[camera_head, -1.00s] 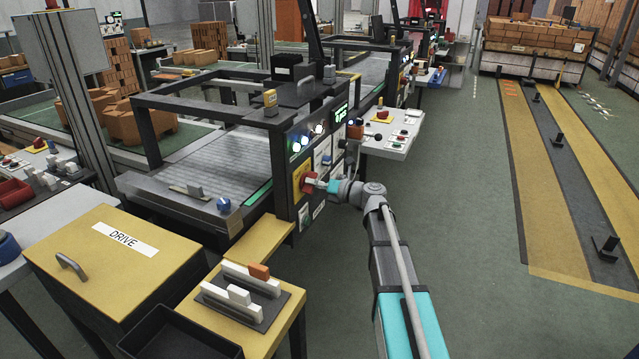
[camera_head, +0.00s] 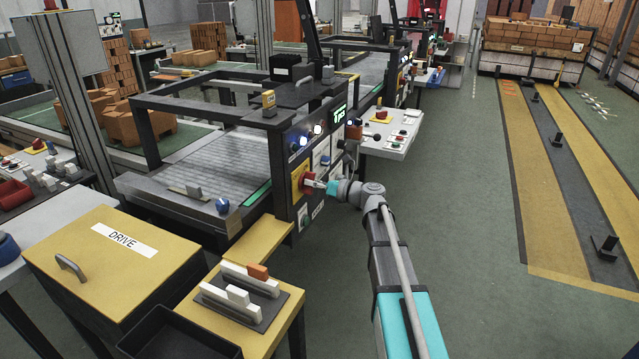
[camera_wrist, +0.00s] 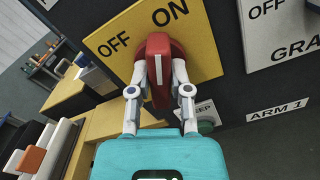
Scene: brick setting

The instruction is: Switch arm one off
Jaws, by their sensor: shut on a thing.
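The red rotary switch handle (camera_wrist: 158,62) with a white line sits on a yellow plate (camera_wrist: 105,50) marked OFF and ON. Its white line points up in the wrist view, between the two words. My gripper (camera_wrist: 158,88) is shut on this handle, one finger on each side. In the head view my gripper (camera_head: 322,187) reaches the red handle (camera_head: 308,182) on the front of the dark machine panel. An ARM 1 label (camera_wrist: 278,111) is on the panel to the right of the switch.
Another plate (camera_wrist: 285,40) marked OFF and GRA, partly cut off, is beside the switch. A yellow DRIVE box (camera_head: 110,260) and a table with a block tray (camera_head: 262,318) stand at lower left. The floor (camera_head: 465,220) to the right is open.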

